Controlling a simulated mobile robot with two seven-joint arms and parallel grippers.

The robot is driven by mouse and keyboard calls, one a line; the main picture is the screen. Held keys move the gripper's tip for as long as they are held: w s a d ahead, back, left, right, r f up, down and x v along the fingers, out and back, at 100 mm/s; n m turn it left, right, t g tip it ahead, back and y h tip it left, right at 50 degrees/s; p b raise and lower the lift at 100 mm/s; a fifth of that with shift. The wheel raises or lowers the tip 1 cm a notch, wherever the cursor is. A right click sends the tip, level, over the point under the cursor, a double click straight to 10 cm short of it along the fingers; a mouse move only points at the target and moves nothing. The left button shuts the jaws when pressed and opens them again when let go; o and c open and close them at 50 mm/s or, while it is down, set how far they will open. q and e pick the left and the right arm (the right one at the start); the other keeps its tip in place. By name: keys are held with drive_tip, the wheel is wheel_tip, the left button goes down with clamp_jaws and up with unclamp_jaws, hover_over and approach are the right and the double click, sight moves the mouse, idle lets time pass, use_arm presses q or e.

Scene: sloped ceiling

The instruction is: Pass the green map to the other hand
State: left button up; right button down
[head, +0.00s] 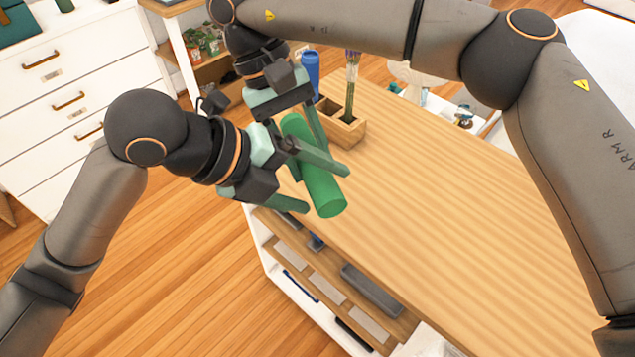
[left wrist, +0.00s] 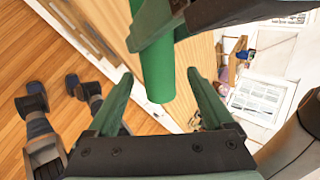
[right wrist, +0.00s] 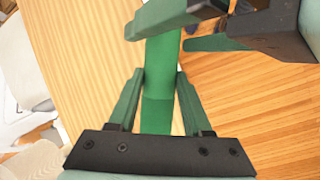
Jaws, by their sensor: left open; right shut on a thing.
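The green map (head: 323,188) is a rolled green tube, held tilted above the near left edge of the wooden tabletop. My right gripper (head: 309,160) reaches in from the top of the head view and is shut on the tube toward its upper part. In the right wrist view the tube (right wrist: 162,65) runs between its fingers. My left gripper (head: 326,187) is open, with its fingers spread at either side of the tube's lower part. In the left wrist view the tube (left wrist: 158,72) shows between the open fingers; I cannot tell whether they touch it.
A wooden organizer (head: 342,128) stands on the wooden tabletop (head: 440,190) with a blue bottle (head: 310,70) and a purple-flowered stem (head: 351,75). Open shelves (head: 330,290) lie below the tabletop's edge. A white drawer unit (head: 75,75) stands at left. Most of the tabletop is clear.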

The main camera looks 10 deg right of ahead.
use_arm(q)
drive_tip(key=shift+w+d+f, duration=0.1)
drive_tip(key=shift+d+f, duration=0.35)
clamp_jaws()
use_arm(e)
drive_tip(key=shift+c, duration=1.3)
unclamp_jaws()
